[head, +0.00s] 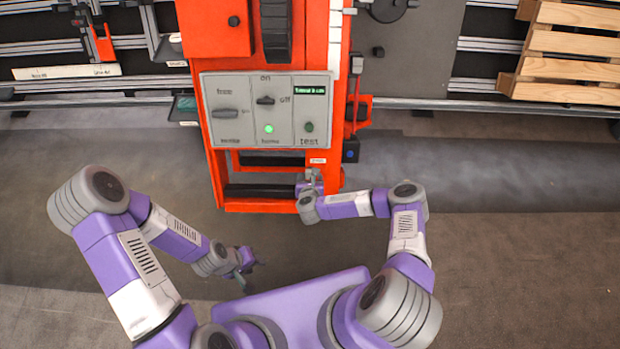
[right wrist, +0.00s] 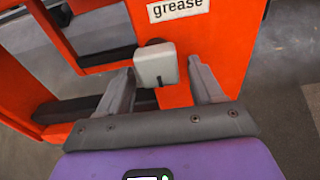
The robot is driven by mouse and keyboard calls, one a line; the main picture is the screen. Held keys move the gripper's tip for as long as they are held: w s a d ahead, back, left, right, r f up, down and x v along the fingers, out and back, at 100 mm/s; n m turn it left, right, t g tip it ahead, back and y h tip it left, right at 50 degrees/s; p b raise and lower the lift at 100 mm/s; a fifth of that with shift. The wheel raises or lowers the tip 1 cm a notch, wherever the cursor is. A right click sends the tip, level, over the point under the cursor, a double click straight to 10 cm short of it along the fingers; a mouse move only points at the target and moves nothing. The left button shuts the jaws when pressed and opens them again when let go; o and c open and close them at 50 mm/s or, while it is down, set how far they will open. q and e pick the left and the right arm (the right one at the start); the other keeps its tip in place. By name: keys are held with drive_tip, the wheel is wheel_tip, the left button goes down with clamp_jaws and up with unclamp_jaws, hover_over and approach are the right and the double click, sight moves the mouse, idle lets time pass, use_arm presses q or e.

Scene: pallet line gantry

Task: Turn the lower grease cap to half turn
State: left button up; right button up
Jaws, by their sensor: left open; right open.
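A pale grey, block-shaped grease cap (right wrist: 156,65) sticks out from the orange frame in the right wrist view, just below a white label reading "grease" (right wrist: 177,9). My right gripper (right wrist: 161,76) is open, with one finger on each side of the cap and visible gaps between. In the head view my right gripper (head: 312,181) is at the lower right of the orange machine and largely covers the cap. My left gripper (head: 246,264) is open and empty, low over the floor, away from the machine.
The orange machine (head: 331,125) carries a grey panel (head: 240,112) with switches and a lit green lamp. Wooden pallets (head: 570,55) are at upper right. The floor around is clear.

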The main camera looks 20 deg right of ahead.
drive_tip(key=shift+s, duration=0.1)
drive_tip(key=p+v, duration=0.3)
drive_tip(key=v, duration=0.4)
drive_tip(key=shift+r, duration=0.2)
drive_tip(key=shift+s+a, duration=0.1)
drive_tip(key=shift+a, duration=0.05)
drive_tip(key=s+a+r+n+g+y+p, duration=0.45)
drive_tip(key=s+a+n+y, duration=0.4)
drive_tip(key=n, duration=1.15)
drive_tip(key=s+d+r+n+g+p, duration=0.1)
drive_tip(key=s+d+r+n+g, duration=0.1)
drive_tip(key=s+n, duration=0.4)
drive_tip(key=s+d+r+n+g+h, duration=0.1)
drive_tip(key=s+r+n+g, duration=0.3)
drive_tip(key=n, duration=0.6)
drive_tip(key=s+d+r, duration=0.1)
drive_tip(key=s+r, duration=0.1)
drive_tip(key=s, duration=0.1)
drive_tip(key=shift+d+n+p, duration=0.35)
drive_tip(key=shift+d+n, duration=0.05)
